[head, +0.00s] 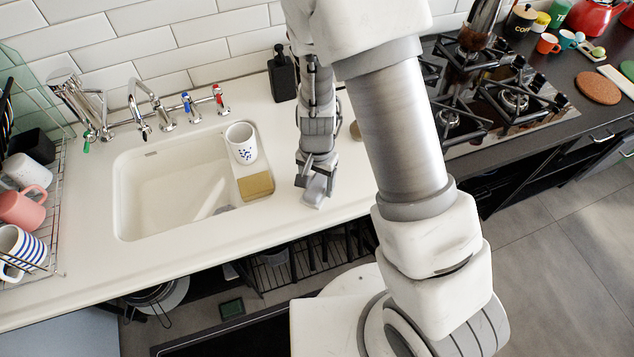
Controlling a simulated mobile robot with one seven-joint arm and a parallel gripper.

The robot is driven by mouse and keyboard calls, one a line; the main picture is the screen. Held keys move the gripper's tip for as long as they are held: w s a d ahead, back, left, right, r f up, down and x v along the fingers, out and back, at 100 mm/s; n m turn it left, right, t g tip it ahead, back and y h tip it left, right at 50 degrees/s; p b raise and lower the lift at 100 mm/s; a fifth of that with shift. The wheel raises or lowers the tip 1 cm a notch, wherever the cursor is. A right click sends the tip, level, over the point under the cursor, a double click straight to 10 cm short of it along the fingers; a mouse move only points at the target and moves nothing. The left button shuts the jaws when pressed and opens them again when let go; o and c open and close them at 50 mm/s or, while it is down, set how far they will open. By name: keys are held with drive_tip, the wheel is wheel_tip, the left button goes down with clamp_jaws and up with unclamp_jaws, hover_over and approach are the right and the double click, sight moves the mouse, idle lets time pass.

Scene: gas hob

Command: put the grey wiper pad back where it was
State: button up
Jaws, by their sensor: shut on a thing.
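My gripper (318,170) points down over the white counter to the right of the sink. It is shut on the grey wiper pad (315,190), which shows below the fingers near the counter's front part. I cannot tell whether the pad touches the counter. Part of the pad is hidden by the fingers.
The white sink (170,185) lies to the left. A patterned white cup (241,143) and a yellow sponge (256,186) sit on its right ledge. A black soap bottle (282,75) stands behind my gripper. The gas hob (515,100) is to the right. White counter (275,135) is clear between sink and gripper.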

drive_tip(key=shift+f, duration=0.2)
drive_tip(key=o, duration=1.2)
drive_tip(key=shift+r, duration=0.1)
drive_tip(key=shift+r, duration=0.1)
wheel_tip(320, 180, up, 11)
drive_tip(key=p, duration=0.3)
wheel_tip(320, 180, up, 16)
drive_tip(key=n+t+y, duration=0.2)
drive_tip(key=n, duration=0.1)
hover_over(316, 185)
drive_tip(key=s+d, duration=0.3)
drive_tip(key=d, duration=0.2)
drive_tip(key=s+d+r+n+t+h, duration=0.2)
drive_tip(key=s+d+r, duration=0.4)
drive_tip(key=s+r, duration=0.3)
drive_tip(key=shift+n+t, duration=0.4)
drive_tip(key=shift+t, duration=0.4)
